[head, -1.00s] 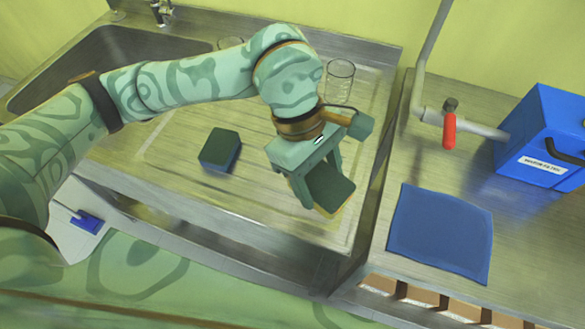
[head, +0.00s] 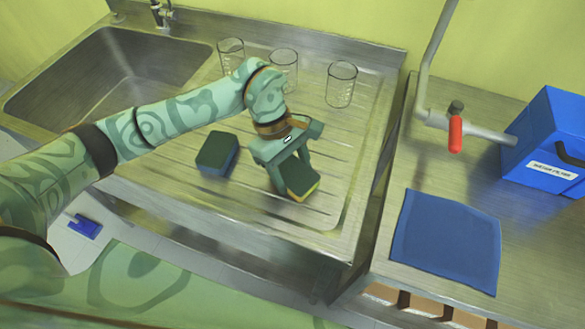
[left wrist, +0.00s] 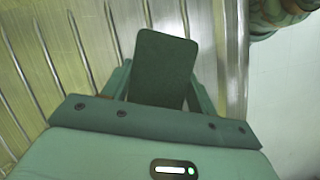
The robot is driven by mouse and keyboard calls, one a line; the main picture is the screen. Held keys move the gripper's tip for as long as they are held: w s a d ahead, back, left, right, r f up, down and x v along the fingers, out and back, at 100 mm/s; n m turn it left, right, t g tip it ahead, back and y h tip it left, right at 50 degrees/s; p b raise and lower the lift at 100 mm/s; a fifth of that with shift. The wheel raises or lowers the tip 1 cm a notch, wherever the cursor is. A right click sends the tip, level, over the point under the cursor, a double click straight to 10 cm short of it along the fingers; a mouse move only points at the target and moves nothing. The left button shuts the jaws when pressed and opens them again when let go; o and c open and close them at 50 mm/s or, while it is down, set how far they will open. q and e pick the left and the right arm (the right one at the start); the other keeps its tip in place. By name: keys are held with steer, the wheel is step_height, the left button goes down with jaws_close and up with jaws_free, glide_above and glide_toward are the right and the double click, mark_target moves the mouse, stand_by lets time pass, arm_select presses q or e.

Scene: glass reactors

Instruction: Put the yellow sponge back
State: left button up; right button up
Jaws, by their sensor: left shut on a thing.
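The yellow sponge (head: 301,180) has a dark green top, with a thin yellow edge showing below it. My left gripper (head: 290,180) is shut on it, over the ribbed drainboard (head: 320,135) of the sink unit. In the left wrist view the sponge's green face (left wrist: 160,68) shows between the two fingers (left wrist: 158,92). I cannot tell whether it touches the drainboard. A second sponge, blue with a dark green top (head: 216,153), lies on the drainboard to the left of the gripper. My right gripper is not in view.
Three glass beakers stand along the drainboard's back, the right one (head: 341,85) nearest the edge. The sink basin (head: 110,75) is at the left. A gap separates the drainboard from the right bench, which has a blue cloth (head: 446,240), a blue box (head: 548,140) and a red-handled valve (head: 455,133).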

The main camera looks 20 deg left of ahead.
arm_select(q)
steer(key=shift+f, duration=0.15)
steer(key=o, duration=0.9)
steer(key=shift+o, duration=0.2)
steer(key=shift+r, duration=0.25)
steer(key=p+v, duration=0.1)
steer(key=v, duration=1.1)
steer(key=shift+d, duration=0.1)
